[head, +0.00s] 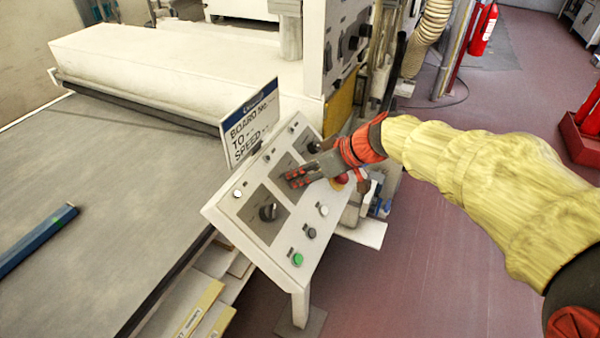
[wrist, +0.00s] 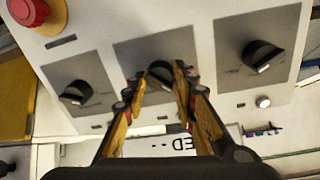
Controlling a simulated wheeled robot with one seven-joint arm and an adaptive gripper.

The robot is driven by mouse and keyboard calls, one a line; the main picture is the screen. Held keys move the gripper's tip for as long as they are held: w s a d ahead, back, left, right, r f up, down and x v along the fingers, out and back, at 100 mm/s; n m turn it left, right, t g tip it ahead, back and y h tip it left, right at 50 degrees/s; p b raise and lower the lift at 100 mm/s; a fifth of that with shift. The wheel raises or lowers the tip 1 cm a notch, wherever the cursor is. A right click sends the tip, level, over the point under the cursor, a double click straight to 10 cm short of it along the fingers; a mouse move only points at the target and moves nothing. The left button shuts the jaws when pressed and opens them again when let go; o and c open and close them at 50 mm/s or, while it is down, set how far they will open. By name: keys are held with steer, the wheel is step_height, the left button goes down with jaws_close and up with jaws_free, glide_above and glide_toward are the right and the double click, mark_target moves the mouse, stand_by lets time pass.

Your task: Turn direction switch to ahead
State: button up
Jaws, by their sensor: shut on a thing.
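A sloped white control panel (head: 226,211) carries three black rotary knobs on grey plates. My gripper (head: 290,179) is over the middle plate and hides the middle knob in the head view. In the wrist view, my gripper (wrist: 162,78) has its fingers on either side of the middle black knob (wrist: 159,71), shut on it. The large knob (head: 268,212) at the near end is free, and it also shows in the wrist view (wrist: 263,55). The far-end knob (wrist: 74,93) is also free. The labels are too small to read, so I cannot tell which knob is the direction switch.
A red mushroom button (head: 340,182) sits beside my gripper. A green button (head: 298,259) and several small buttons line the panel. A sign (head: 249,122) stands behind it. The grey conveyor bed (head: 110,190) lies left; open floor (head: 420,285) lies right.

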steer(key=shift+c, duration=1.4)
steer(key=shift+m, duration=0.4)
steer(key=m+p, duration=0.1)
steer(key=m, duration=0.3)
steer(key=m+p, duration=0.2)
steer(key=m, duration=0.2)
steer(key=shift+r, duration=0.1)
steer(key=m+p, duration=0.3)
steer(key=m, duration=0.1)
steer(key=shift+w+m, duration=0.1)
steer(key=shift+m, duration=0.3)
steer(key=shift+d+m+g+p, duration=0.1)
steer(key=shift+m+g+p, duration=0.3)
steer(key=shift+m+p, duration=1.45)
steer(key=shift+m, duration=0.35)
steer(key=o, duration=1.2)
steer(key=shift+c, duration=0.2)
